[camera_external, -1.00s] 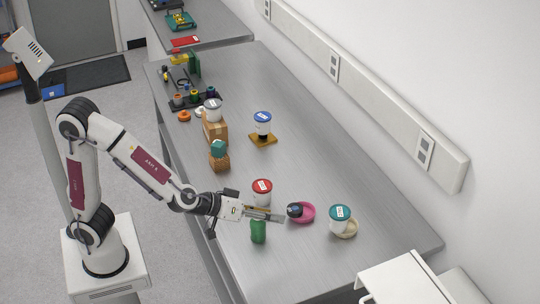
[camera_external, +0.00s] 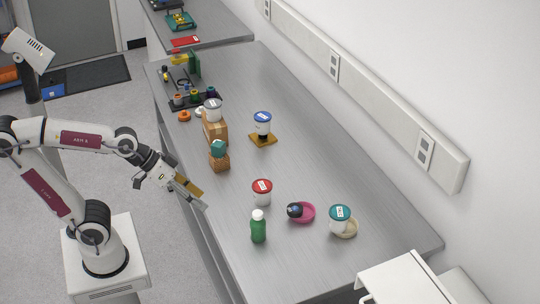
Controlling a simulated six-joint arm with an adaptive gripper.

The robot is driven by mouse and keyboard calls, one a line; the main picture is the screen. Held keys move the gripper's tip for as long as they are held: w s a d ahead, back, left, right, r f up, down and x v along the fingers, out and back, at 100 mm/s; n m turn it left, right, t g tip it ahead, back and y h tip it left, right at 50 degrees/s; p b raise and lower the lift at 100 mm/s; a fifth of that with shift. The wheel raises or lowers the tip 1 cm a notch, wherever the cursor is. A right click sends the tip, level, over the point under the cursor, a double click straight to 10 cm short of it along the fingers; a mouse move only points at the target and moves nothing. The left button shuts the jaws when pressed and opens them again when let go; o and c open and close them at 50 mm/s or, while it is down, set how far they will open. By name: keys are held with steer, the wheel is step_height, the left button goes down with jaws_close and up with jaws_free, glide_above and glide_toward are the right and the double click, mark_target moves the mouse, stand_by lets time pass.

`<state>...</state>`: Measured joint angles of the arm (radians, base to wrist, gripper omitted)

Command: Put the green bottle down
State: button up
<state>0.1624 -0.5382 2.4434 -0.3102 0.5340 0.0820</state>
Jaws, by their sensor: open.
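The green bottle (camera_external: 258,231) with a white cap stands upright on the grey metal table (camera_external: 300,165), near its front left edge. Nothing holds it. My gripper (camera_external: 198,197) is open and empty. It is to the upper left of the bottle in the picture, near the table's left edge and clearly apart from the bottle.
A red-lidded tub (camera_external: 262,192) stands just behind the bottle. A pink bowl (camera_external: 302,212) with a dark item and a teal-lidded tub (camera_external: 340,218) are to its right. Cardboard boxes (camera_external: 219,161) stand farther back. The table right of the boxes is mostly clear.

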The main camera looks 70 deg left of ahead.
steer(key=s+a+f+g+y, duration=0.2)
steer(key=s+a+f+y, duration=0.1)
steer(key=s+a, duration=0.6)
steer(key=shift+s+a, duration=0.25)
steer(key=shift+s, duration=0.35)
stand_by(0.5)
